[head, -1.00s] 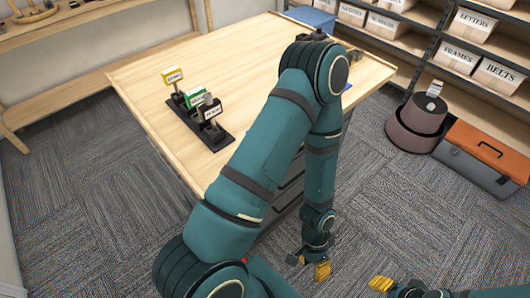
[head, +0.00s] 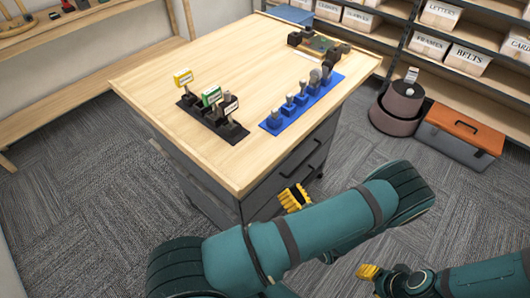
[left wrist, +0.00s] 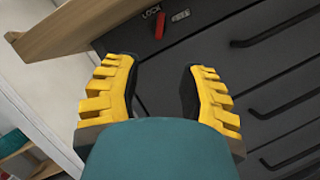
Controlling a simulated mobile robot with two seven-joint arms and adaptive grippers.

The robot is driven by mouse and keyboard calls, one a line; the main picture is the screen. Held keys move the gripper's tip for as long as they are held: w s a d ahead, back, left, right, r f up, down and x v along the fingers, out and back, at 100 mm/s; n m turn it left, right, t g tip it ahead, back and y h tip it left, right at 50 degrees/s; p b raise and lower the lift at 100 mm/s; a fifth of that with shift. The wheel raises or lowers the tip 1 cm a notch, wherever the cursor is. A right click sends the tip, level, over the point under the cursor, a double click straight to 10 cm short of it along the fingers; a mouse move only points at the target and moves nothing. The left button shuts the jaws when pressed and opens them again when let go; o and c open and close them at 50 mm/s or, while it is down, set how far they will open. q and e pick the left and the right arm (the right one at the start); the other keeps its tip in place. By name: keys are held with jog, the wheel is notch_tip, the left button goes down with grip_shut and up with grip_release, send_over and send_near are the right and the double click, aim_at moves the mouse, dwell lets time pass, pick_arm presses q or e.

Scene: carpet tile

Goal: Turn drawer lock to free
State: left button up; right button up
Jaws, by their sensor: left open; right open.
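The red drawer lock lever (left wrist: 159,26) sits on the dark drawer front in the left wrist view, beside a "LOCK" label (left wrist: 151,11) and a second small label (left wrist: 180,15) too small to read. In the head view the lock is hidden. My left gripper (head: 293,198) is by the drawer side of the wooden-topped cabinet (head: 215,60). In the left wrist view its yellow fingers (left wrist: 160,90) are spread and empty, with the lever beyond them and apart from them. My right gripper (head: 368,272) is low at the bottom right, away from the cabinet.
Dark drawer handles (left wrist: 283,27) line the front. On the top stand a blue rack (head: 303,103) with several stamps, a black rack (head: 212,120) with labelled holders, and a brown tray (head: 320,45). A toolbox (head: 460,138) stands on the carpet at right.

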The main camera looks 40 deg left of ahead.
pick_arm(q)
jog(key=x, duration=1.3)
jog(key=shift+a+r, duration=0.15)
jog(key=shift+a, duration=0.15)
jog(key=shift+o, duration=0.2)
jog(key=shift+w, duration=0.1)
grip_shut()
